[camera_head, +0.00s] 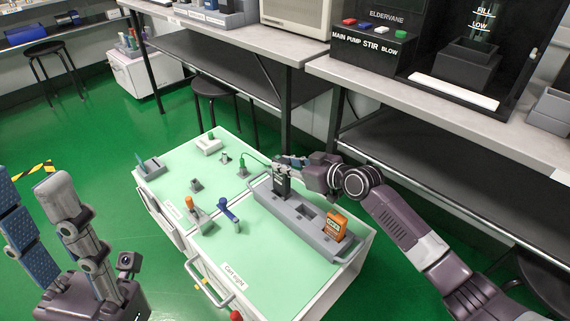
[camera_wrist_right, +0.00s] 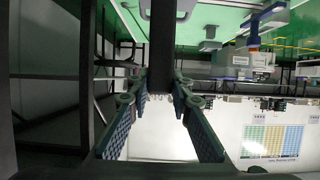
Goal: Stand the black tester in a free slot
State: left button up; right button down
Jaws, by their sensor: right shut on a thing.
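The black tester (camera_head: 281,184) is upright at the left end of a long grey slotted rack (camera_head: 318,241) in the head view. I cannot tell whether its lower end is inside a slot or just above it. My right gripper (camera_head: 284,164) is shut on its upper part. In the right wrist view the dark tester (camera_wrist_right: 162,35) extends between the fingertips. An orange tester (camera_head: 334,226) stands in the rack's right part. Dark empty slots show between the two testers. My left gripper (camera_head: 32,185) is open and empty at the lower left, away from the cart.
The rack sits on a pale green cart top (camera_head: 262,262) labelled "Cart right". A blue-handled tool (camera_head: 229,210), an orange-topped tool (camera_head: 192,208) and a green-topped part (camera_head: 243,165) stand left of it. Grey benches (camera_head: 440,105) run behind, with a stool (camera_head: 213,88) below.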

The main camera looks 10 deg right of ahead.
aim_at(281, 175)
jog(key=shift+f+b, duration=1.25)
jog(key=shift+f, duration=0.3)
notch_tip(281, 175, up, 2)
jog(key=shift+r+p, duration=0.2)
jog(key=shift+p, duration=0.9)
dwell(1.0)
jog(key=shift+f+b, duration=0.8)
jog(key=shift+f, duration=0.35)
jog(key=c, duration=1.8)
grip_release()
jog(key=shift+c, duration=0.2)
jog(key=shift+o, duration=0.9)
jog(key=shift+s+f, duration=0.1)
